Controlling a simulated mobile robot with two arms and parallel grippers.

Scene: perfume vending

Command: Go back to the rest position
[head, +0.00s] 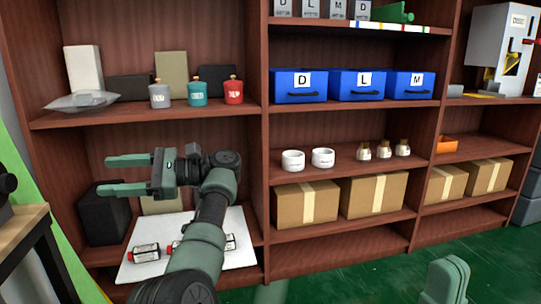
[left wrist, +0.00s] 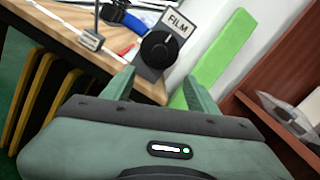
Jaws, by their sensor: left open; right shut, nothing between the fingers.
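My left gripper (head: 126,174) is in front of the left shelf bay in the head view. Its two green fingers point left, spread apart with nothing between them. The left wrist view shows the same fingers (left wrist: 158,88) apart and empty, facing a wooden table (left wrist: 65,25). My right gripper (head: 446,280) shows at the bottom right of the head view, over the green floor. Its fingers are together and hold nothing. Most of the right arm is out of view.
A brown shelf unit (head: 262,140) fills the back. Grey, teal (head: 198,94) and red bottles stand above my left gripper. A white board (head: 240,262) with small bottles lies below, partly behind my arm. A black FILM holder (left wrist: 158,48) stands on the table. Green floor (head: 370,275) is open.

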